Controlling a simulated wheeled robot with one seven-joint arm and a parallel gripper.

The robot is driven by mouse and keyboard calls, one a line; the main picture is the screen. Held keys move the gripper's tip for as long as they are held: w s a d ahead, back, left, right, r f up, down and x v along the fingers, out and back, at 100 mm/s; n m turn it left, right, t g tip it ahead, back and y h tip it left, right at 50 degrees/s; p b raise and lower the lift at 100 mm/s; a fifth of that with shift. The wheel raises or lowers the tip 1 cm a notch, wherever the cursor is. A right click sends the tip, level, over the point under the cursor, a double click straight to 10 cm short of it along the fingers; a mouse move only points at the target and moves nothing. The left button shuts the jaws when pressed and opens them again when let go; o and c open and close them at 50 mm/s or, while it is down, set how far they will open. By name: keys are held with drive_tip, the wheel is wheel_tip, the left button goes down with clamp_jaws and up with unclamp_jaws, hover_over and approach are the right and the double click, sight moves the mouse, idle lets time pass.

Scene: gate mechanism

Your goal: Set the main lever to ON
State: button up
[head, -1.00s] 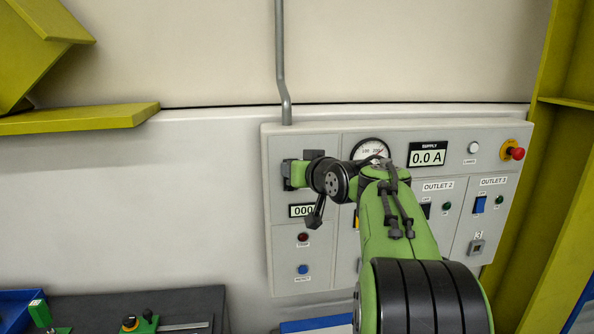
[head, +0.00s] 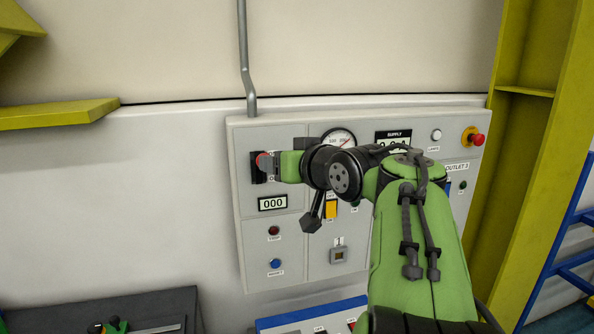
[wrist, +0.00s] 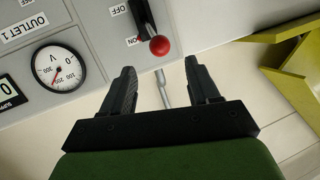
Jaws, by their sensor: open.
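The main lever (wrist: 143,15) is a black arm with a red ball knob (wrist: 160,45). In the wrist view, which is turned over, the knob shows beside the ON label (wrist: 133,42), with OFF (wrist: 120,8) farther up. I cannot tell the lever's exact setting from this angle. In the head view the red knob (head: 262,159) shows at the panel's upper left. My gripper (wrist: 160,66) is open and empty; the knob lies just past its fingertips, in line with the gap. In the head view my gripper (head: 274,166) is beside the knob and partly hides the lever.
The grey control panel (head: 290,230) carries a voltmeter (wrist: 58,66), displays, buttons and a red stop button (head: 477,140). A grey pipe (head: 245,60) rises above it. Yellow beams stand at right (head: 540,130) and upper left (head: 60,113). A dark bench (head: 150,305) is below.

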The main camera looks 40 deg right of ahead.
drive_tip(key=v, duration=0.6)
idle(0.4)
